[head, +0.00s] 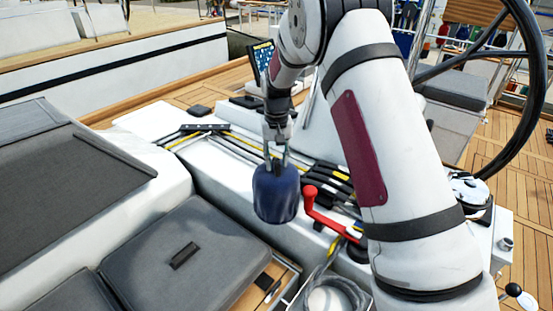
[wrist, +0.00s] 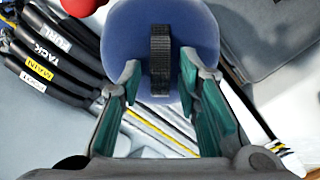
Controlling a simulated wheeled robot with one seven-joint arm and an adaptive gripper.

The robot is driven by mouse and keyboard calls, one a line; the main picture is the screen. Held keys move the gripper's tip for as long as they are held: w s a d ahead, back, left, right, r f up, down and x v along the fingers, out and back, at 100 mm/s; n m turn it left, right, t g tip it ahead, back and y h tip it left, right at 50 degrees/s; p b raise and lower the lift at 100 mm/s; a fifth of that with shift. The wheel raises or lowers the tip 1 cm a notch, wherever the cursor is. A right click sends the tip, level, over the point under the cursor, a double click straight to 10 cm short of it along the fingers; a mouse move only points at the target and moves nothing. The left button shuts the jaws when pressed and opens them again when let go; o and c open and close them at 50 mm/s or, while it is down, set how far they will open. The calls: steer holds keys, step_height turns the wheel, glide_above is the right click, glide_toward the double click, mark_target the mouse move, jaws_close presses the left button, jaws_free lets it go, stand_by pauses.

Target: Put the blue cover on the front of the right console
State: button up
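The blue cover (head: 275,195) is a rounded, dark blue cap with a black strap on top. In the head view it is upright at the edge of the white console (head: 222,164); what is under it is hidden. My gripper (head: 277,162) points down just above it. In the wrist view my gripper (wrist: 160,72) has its green-padded fingers apart on both sides of the black strap (wrist: 160,60). A gap shows between the strap and each finger, so it looks open around the strap. The blue cover (wrist: 198,32) is beyond the fingertips.
A red handle (head: 318,207) stands close right of the cover. Labelled black rope clutches (head: 330,180) and lines lie behind it. A grey cushioned seat (head: 185,255) is below left. A steering wheel (head: 540,90) is at far right. My arm hides part of the console.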

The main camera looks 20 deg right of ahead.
steer(key=shift+r, duration=0.1)
step_height(320, 180, up, 12)
steer(key=b, duration=0.1)
steer(key=s+r+t, duration=0.1)
steer(key=s+r, duration=0.6)
steer(key=r, duration=0.1)
steer(key=s+r+t, duration=0.1)
steer(key=s+r, duration=0.4)
steer(key=s, duration=0.8)
steer(key=s+f+n+t, duration=0.1)
steer(key=s+f, duration=0.1)
steer(key=s, duration=0.7)
steer(key=s+f+t, duration=0.1)
steer(key=s, duration=0.8)
steer(key=shift+s+d+f+n, duration=0.15)
steer(key=shift+s+f+n, duration=0.1)
steer(key=shift+f+n, duration=0.15)
